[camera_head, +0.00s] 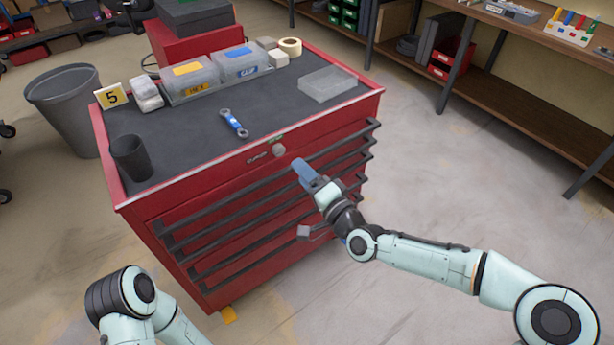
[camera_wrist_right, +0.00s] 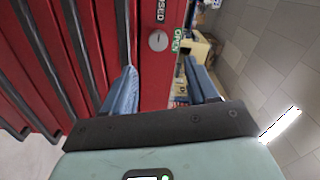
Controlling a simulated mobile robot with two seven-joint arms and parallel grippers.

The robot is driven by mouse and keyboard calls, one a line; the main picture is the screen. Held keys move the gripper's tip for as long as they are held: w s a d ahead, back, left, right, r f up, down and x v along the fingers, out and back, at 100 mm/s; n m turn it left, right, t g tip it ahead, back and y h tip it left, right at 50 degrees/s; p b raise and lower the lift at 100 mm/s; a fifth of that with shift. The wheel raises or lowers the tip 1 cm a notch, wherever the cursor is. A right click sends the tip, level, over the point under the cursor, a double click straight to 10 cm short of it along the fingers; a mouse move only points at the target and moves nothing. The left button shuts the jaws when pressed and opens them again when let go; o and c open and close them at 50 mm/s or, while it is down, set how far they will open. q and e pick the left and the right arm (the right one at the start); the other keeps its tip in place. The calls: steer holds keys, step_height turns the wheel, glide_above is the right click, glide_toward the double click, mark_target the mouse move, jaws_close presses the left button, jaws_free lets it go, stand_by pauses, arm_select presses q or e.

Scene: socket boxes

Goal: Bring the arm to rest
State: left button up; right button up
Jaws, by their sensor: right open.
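My right gripper (camera_head: 306,173) is in front of the red tool cabinet (camera_head: 150,200), near the upper right of its drawer front. In the right wrist view its two blue fingers (camera_wrist_right: 163,90) are apart with nothing between them. A round silver lock (camera_head: 278,150) on the cabinet shows just beyond the fingers; it also shows in the right wrist view (camera_wrist_right: 158,40). My left arm (camera_head: 135,300) shows at the bottom left, but its gripper is out of view. All visible drawers look shut.
A grey bin (camera_head: 70,105) stands left. The floor at right is clear up to the shelf bench (camera_head: 520,50).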

steer(key=shift+w, duration=0.1)
stand_by(0.3)
